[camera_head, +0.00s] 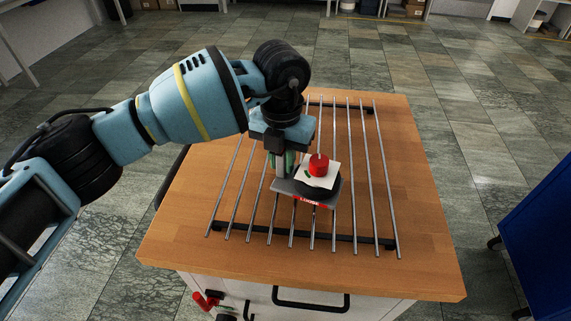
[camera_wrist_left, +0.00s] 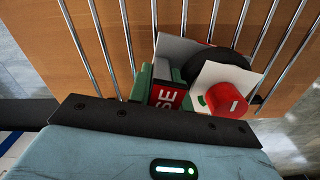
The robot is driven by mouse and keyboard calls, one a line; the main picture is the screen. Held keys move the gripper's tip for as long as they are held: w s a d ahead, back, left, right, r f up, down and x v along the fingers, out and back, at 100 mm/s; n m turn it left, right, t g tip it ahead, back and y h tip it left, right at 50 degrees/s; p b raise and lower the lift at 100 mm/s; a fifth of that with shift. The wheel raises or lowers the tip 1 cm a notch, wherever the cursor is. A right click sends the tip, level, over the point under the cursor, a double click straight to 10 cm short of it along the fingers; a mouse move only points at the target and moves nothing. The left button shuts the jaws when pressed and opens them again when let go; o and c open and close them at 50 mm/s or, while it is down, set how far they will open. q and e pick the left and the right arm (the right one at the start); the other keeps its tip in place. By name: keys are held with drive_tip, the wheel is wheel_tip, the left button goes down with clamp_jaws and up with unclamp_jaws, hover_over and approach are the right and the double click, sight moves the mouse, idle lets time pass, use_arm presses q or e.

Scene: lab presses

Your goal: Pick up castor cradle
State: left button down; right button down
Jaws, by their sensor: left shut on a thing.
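The castor cradle (camera_head: 287,187) is a grey plate with an upright part at its left and a red lettered label on its front edge. It carries a black round castor (camera_head: 325,192), a white card and a red knob (camera_head: 319,165). My left gripper (camera_head: 283,163) comes down from above and is shut on the upright part at the cradle's left. In the left wrist view, the green fingers (camera_wrist_left: 162,84) close around the cradle beside its red label; the grey plate (camera_wrist_left: 178,46) also shows. Part of the cradle is hidden by the fingers. My right gripper is out of view.
A rack of parallel metal rods (camera_head: 365,180) lies on the wooden worktop (camera_head: 425,220), under the cradle. The worktop's right side is clear. A blue cabinet (camera_head: 545,240) stands at the right. Tiled floor surrounds the bench.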

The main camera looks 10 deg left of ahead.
use_arm(q)
drive_tip(key=shift+s+d+r, duration=0.1)
drive_tip(key=shift+s+r, duration=0.1)
drive_tip(key=shift+r, duration=0.4)
drive_tip(key=shift+s+r, duration=0.2)
drive_tip(key=shift+r, duration=0.4)
drive_tip(key=s+d+r, duration=0.1)
drive_tip(key=s, duration=1.4)
drive_tip(key=shift+d+r, duration=0.2)
drive_tip(key=shift+d, duration=0.1)
drive_tip(key=shift+s, duration=0.1)
